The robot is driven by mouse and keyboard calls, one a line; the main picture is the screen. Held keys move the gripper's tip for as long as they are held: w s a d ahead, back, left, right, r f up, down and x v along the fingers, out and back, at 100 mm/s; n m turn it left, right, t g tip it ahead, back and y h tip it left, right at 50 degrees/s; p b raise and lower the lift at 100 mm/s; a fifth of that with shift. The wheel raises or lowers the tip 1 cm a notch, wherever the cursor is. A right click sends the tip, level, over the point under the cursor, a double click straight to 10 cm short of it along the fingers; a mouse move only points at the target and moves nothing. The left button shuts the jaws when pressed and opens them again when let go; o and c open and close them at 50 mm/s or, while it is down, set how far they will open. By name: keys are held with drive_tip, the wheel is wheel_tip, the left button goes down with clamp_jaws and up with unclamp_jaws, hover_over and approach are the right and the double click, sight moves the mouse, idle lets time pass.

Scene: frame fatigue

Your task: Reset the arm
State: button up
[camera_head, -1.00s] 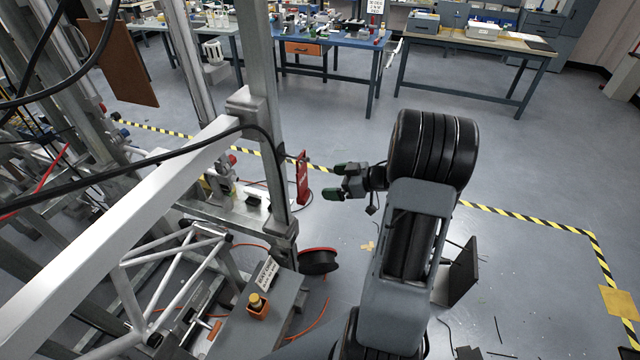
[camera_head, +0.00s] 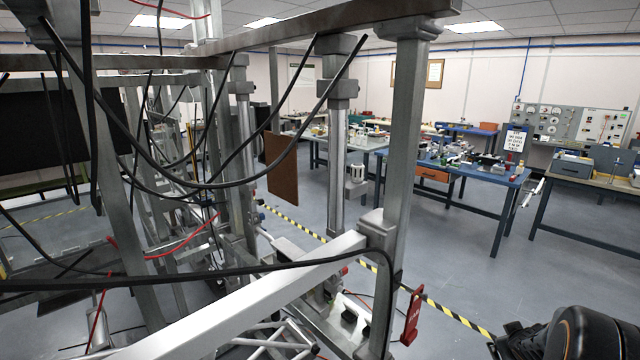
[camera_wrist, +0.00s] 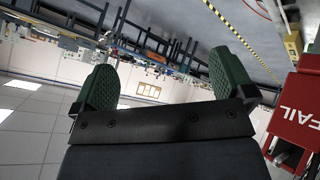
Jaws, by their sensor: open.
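My gripper (camera_wrist: 162,90) shows in the wrist view with its two green ridged fingers spread wide and nothing between them. The wrist view is rolled over, with the ceiling at the lower left. The red tag also shows in the head view (camera_head: 412,318), by the foot of the metal upright. My black arm is at the lower right corner of the head view; the fingers cannot be made out there.
A metal test frame (camera_head: 401,150) with a light beam (camera_head: 250,300) and hanging black cables fills the left and middle. A brown board (camera_head: 282,168) hangs in it. Blue workbenches (camera_head: 470,185) stand behind. Yellow-black tape (camera_head: 455,316) marks the floor, which is clear between frame and benches.

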drive_tip(key=s+a+r+g+y, duration=0.1)
drive_tip(key=s+a+r, duration=0.2)
drive_tip(key=a, duration=0.7)
drive_tip(key=s+a+r+g+y, duration=0.1)
drive_tip(key=s+a+r, duration=0.3)
drive_tip(key=a, duration=0.5)
drive_tip(key=s+a+r+g+y, duration=0.1)
drive_tip(key=s+a+r+y, duration=0.2)
drive_tip(key=a, duration=0.7)
drive_tip(key=shift+s+a+r+m, duration=0.3)
drive_tip(key=shift+s+m, duration=0.1)
drive_tip(key=shift+s, duration=0.85)
